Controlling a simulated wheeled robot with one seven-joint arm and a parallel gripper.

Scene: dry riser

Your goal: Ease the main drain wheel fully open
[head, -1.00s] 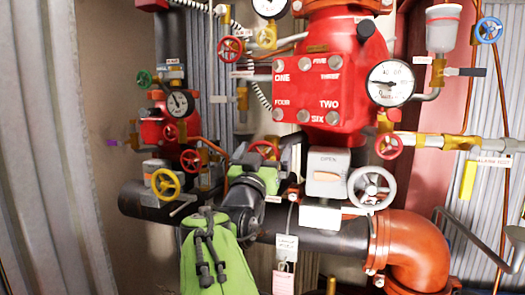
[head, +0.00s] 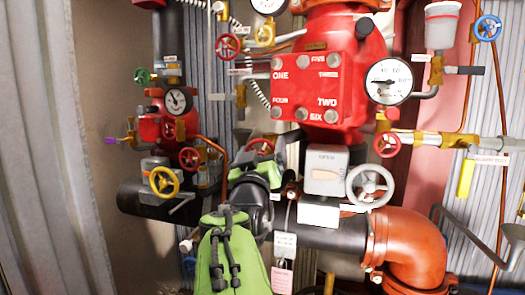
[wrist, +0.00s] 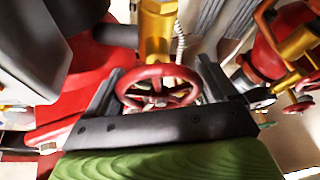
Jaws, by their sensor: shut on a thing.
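A red handwheel (wrist: 158,88) on a brass valve stem (wrist: 157,30) sits between my gripper's dark fingers in the wrist view. My gripper (wrist: 158,82) is shut on this wheel, a finger at each side of its rim. In the head view the top of the red wheel (head: 261,146) shows just behind my green and black gripper (head: 262,160), which hides its lower part. I cannot read a label that names it as the main drain wheel.
A red valve body (head: 320,85) and a grey box (head: 326,171) stand close on the right. A grey handwheel (head: 370,187) is beside the box. A yellow handwheel (head: 164,182) and a small red wheel (head: 190,158) are on the left. A black pipe (head: 325,236) runs below.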

